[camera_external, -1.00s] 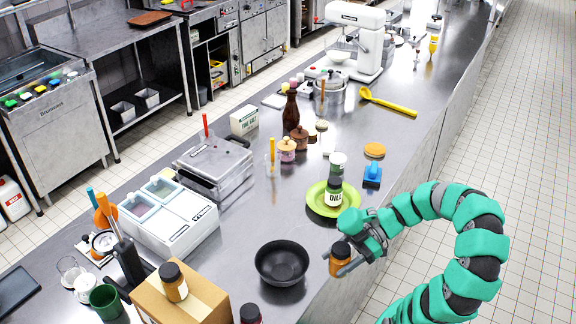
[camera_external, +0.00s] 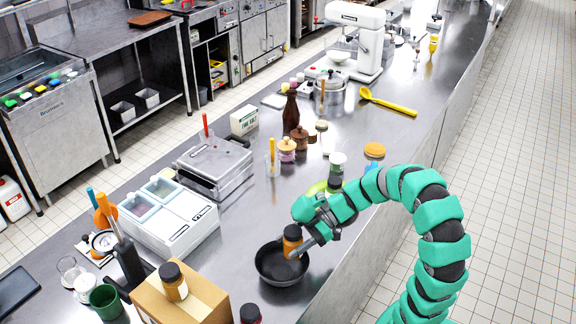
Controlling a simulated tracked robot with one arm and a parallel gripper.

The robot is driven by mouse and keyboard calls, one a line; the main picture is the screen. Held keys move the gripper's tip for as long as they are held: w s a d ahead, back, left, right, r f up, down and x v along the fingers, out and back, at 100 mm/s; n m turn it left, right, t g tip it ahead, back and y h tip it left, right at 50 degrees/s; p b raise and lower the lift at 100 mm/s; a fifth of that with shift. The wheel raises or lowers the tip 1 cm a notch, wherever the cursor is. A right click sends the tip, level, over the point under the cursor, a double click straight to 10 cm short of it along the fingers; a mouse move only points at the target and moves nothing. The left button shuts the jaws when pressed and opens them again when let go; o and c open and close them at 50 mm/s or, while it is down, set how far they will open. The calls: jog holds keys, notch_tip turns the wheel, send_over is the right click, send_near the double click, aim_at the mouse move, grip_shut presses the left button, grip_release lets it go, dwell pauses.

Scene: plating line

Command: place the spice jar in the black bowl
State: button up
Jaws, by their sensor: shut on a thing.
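The black bowl (camera_external: 268,277) stands on the steel counter near its front edge. My gripper (camera_external: 295,248) is shut on the spice jar (camera_external: 291,241), an orange-brown jar with a black lid. The jar is upright and overlaps the right inner part of the bowl in the picture. I cannot tell whether its base touches the bowl's floor. My arm comes in from the right.
A cardboard box (camera_external: 196,302) with a similar jar (camera_external: 173,281) on it stands left of the bowl. A dark-lidded jar (camera_external: 250,314) is in front. A green plate (camera_external: 318,188) and a green-labelled jar (camera_external: 336,171) are behind my gripper, partly hidden. A white two-lid container (camera_external: 168,222) stands at left.

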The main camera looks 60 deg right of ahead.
aim_at(287, 248)
jog(key=shift+w+f, duration=0.1)
jog(key=shift+w, duration=0.45)
jog(key=shift+w+f+b, duration=0.15)
jog(key=shift+f+b, duration=0.1)
jog(key=shift+f, duration=0.65)
jog(key=shift+w+f+b, duration=0.15)
jog(key=shift+f+b, duration=0.05)
jog(key=shift+f, duration=0.7)
jog(key=shift+f+b, duration=0.5)
jog(key=shift+b, duration=0.6)
jog(key=o, duration=1.1)
jog(key=shift+r+p, duration=0.15)
jog(key=shift+p, duration=0.15)
jog(key=shift+r+p, duration=0.55)
jog(key=shift+p, duration=0.5)
jog(key=p+v, duration=0.1)
jog(key=v, duration=1.1)
jog(key=shift+s+f, duration=0.15)
jog(key=shift+f, duration=0.05)
